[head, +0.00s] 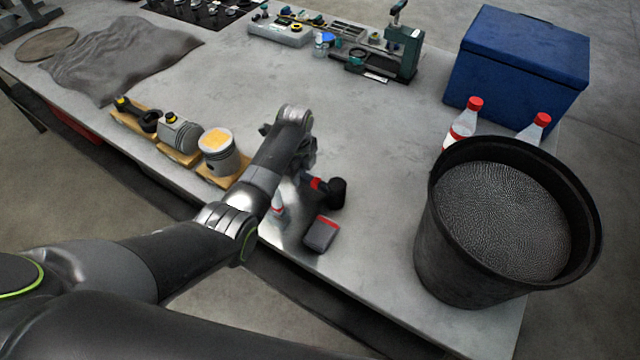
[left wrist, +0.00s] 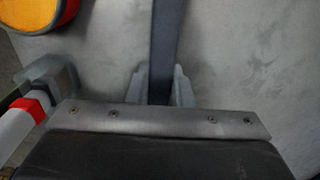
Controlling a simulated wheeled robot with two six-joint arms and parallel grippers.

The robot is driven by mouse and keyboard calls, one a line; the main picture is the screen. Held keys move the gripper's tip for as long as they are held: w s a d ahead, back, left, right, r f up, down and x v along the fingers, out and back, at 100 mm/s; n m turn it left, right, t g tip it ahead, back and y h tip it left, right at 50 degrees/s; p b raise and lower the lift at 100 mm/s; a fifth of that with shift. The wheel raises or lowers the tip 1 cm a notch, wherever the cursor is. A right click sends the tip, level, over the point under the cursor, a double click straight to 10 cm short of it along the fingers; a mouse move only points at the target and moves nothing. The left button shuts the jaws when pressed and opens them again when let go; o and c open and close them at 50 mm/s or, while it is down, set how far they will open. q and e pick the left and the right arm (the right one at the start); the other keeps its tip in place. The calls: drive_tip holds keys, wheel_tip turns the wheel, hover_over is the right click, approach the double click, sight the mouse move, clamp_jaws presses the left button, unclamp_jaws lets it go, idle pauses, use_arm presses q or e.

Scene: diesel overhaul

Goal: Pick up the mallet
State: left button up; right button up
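My left arm reaches over the near part of the table in the head view, and its gripper (head: 304,160) is mostly hidden by the wrist. In the left wrist view the two fingers of the left gripper (left wrist: 160,88) stand close against both sides of a dark, straight bar that looks like the mallet's handle (left wrist: 166,45). The fingers look shut on it. My right gripper is not in view.
A piston with an orange top (head: 219,150) stands left of the arm. A black bucket (head: 436,250) stands at right, before a blue box (head: 515,75).

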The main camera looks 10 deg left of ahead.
use_arm(q)
clamp_jaws()
drive_tip(key=shift+w+r, duration=0.1)
idle(1.1)
drive_tip(key=shift+r, duration=0.25)
wheel_tip(320, 180, up, 9)
drive_tip(key=shift+r+b, duration=0.2)
drive_tip(key=shift+b, duration=0.75)
unclamp_jaws()
clamp_jaws()
